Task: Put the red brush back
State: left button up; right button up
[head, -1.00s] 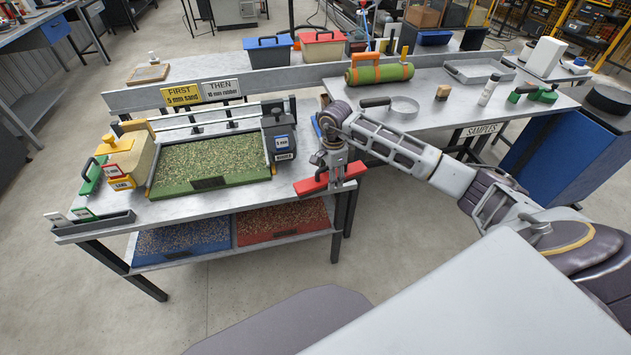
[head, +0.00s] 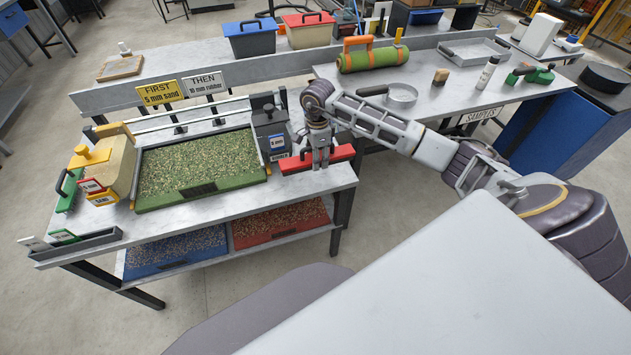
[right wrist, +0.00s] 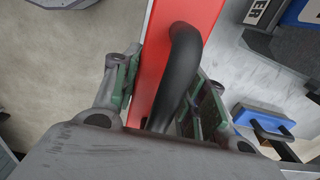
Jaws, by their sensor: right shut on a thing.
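The red brush (head: 342,154) is held level at the right end of the near workbench, beside the grey sensor-like box (head: 272,132). My right gripper (head: 319,163) is shut on its black handle. In the right wrist view, the black handle (right wrist: 181,75) runs between the two fingers of the gripper (right wrist: 167,98), and the red body (right wrist: 200,20) lies beyond it. I cannot tell whether the brush touches the bench top. A blue brush-like block with a dark handle (right wrist: 262,118) lies nearby in the right wrist view. My left gripper is not in view.
A green-edged tray of granules (head: 200,168) fills the middle of the near bench (head: 250,203). A yellow container (head: 110,158) stands at its left. Blue (head: 165,252) and red (head: 280,222) trays sit below. A samples table (head: 425,80) stands behind right.

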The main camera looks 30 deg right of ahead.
jog(key=shift+f, duration=0.2)
notch_tip(320, 180, down, 5)
jog(key=shift+f+p, duration=0.1)
jog(key=shift+p, duration=0.2)
jog(key=shift+f, duration=0.2)
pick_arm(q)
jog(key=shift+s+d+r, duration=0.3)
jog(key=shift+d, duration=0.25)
pick_arm(e)
jog(key=shift+f, duration=0.1)
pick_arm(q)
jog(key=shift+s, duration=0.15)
pick_arm(e)
jog(key=shift+f, duration=0.1)
